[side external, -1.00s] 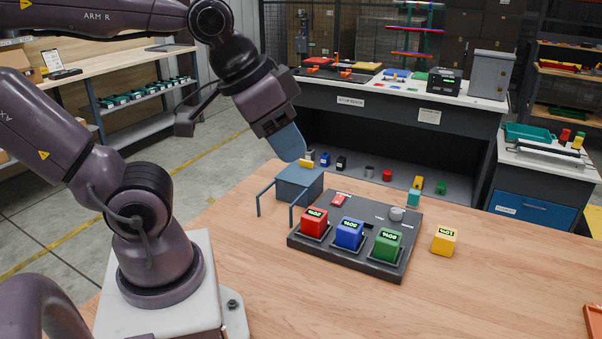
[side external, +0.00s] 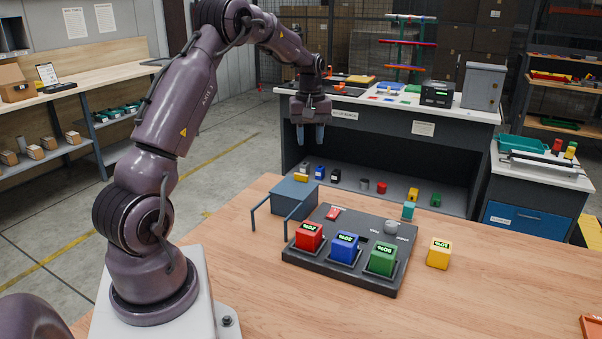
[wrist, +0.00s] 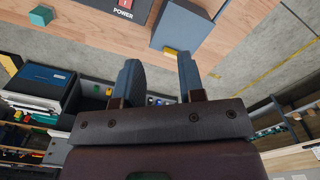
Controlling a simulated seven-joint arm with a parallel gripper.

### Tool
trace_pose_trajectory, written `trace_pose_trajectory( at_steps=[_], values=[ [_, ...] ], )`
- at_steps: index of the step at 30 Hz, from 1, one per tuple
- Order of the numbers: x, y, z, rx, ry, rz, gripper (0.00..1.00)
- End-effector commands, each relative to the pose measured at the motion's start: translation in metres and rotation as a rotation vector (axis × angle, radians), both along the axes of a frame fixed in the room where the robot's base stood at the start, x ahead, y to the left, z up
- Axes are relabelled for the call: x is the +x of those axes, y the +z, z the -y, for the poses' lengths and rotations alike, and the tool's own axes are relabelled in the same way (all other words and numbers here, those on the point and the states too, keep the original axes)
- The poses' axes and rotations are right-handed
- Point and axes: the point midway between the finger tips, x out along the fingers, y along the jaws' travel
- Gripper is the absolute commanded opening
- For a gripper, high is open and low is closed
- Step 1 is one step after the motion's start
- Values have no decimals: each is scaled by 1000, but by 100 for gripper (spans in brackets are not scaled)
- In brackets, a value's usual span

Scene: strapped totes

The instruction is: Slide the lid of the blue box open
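The blue box (side external: 293,202) stands at the far left edge of the wooden table. Its flat blue top shows no opening, and a small yellow tab (side external: 301,177) sits at its far edge. Two thin rails stick out from its near side with nothing on them. In the wrist view, the box (wrist: 182,27) is at the top with the yellow tab (wrist: 170,51) below it. My gripper (side external: 310,142) is raised above and beyond the box, fingers pointing down. Its fingertips (wrist: 158,56) are apart, with nothing between them, and do not touch the box.
A dark panel (side external: 303,271) with red, blue and green blocks stands right of the box. A yellow cube (side external: 438,253) and a teal block (side external: 408,211) are also on the table. A grey workbench (side external: 440,150) with shelved items stands behind.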

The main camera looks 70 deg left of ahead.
Motion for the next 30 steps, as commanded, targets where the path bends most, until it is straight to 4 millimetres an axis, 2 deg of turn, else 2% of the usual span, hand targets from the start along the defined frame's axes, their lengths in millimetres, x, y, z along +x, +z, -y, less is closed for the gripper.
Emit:
trace_pose_trajectory(
  at_steps=[1, 3, 6, 9, 13, 19, 23, 30],
  values=[
    [-1, -19, -27, -11, 116, -18, 36],
    [-3, -37, -57, -17, 278, -31, 36],
    [-3, -55, -88, -17, 493, -38, 36],
    [4, -55, -106, -6, 673, -23, 36],
    [15, -27, -113, 13, 859, 19, 36],
    [13, -30, -109, 0, 984, -4, 36],
    [13, -45, -109, 0, 988, -6, 36],
    [12, -93, -109, 0, 986, -6, 36]
  ],
)
